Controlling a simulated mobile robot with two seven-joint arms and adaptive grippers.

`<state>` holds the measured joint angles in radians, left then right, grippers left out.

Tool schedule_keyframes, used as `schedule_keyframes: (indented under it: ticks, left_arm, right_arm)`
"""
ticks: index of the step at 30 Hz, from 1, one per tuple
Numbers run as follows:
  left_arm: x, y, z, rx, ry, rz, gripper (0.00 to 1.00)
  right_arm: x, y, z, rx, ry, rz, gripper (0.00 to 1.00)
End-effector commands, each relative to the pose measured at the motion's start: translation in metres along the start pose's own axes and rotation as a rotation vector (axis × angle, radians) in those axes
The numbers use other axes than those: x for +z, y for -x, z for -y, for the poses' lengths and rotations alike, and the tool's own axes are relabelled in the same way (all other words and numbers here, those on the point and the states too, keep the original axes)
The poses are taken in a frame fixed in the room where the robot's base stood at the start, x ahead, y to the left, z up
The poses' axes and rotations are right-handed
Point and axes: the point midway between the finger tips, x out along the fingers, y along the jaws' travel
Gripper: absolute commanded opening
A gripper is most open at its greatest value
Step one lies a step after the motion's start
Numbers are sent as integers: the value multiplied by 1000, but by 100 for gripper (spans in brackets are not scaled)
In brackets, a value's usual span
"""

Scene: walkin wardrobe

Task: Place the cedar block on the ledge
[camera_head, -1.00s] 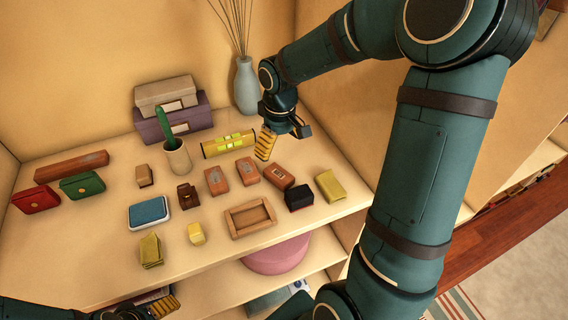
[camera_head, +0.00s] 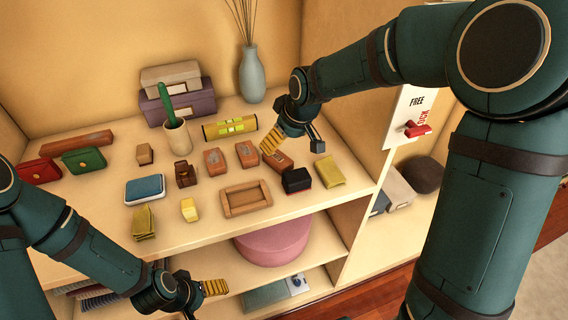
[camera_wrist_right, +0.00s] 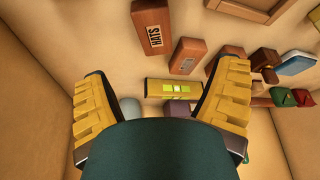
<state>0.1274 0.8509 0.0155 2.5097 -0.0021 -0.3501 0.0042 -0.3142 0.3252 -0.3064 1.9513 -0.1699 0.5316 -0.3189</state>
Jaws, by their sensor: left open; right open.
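Three similar reddish-brown blocks stand on the shelf top: a left one (camera_head: 214,161), a middle one (camera_head: 246,154) and a right one (camera_head: 279,163). I cannot tell which is the cedar block, nor which surface is the ledge. In the right wrist view, one block (camera_wrist_right: 153,30) is labelled HATS and another (camera_wrist_right: 188,56) lies beside it. My right gripper (camera_head: 295,142) is open and empty, above the shelf by the right block's far end; its yellow fingers also show in the wrist view (camera_wrist_right: 163,108). My left gripper (camera_head: 202,298) is open, low in front of the shelf.
A wooden tray (camera_head: 228,203), black box (camera_head: 297,180), yellow packet (camera_head: 330,170), dark brown item (camera_head: 186,174) and blue pad (camera_head: 145,188) crowd the shelf top.

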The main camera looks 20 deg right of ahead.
Motion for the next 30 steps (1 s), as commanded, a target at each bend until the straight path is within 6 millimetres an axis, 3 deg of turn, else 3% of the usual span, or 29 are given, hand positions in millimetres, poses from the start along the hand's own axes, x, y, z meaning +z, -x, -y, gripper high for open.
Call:
schedule_keyframes:
  ticks: [3, 7, 14, 24, 30]
  left_arm:
    - [-1, -7, 3, 0, 0, -3, 82]
    - [-1, -10, 4, 0, 0, -5, 82]
    - [-2, -13, 5, 0, -1, -7, 82]
    - [-3, -25, 9, -1, -2, -13, 82]
    - [-3, -26, 10, -1, -2, -14, 82]
  right_arm:
    - [2, -27, 0, 0, 0, 4, 87]
    - [1, -46, 0, 0, -1, 3, 87]
    - [0, -60, -2, 0, 0, 2, 87]
    - [-1, -104, -6, -1, -1, 2, 87]
    - [-2, -108, -7, 0, -1, 0, 87]
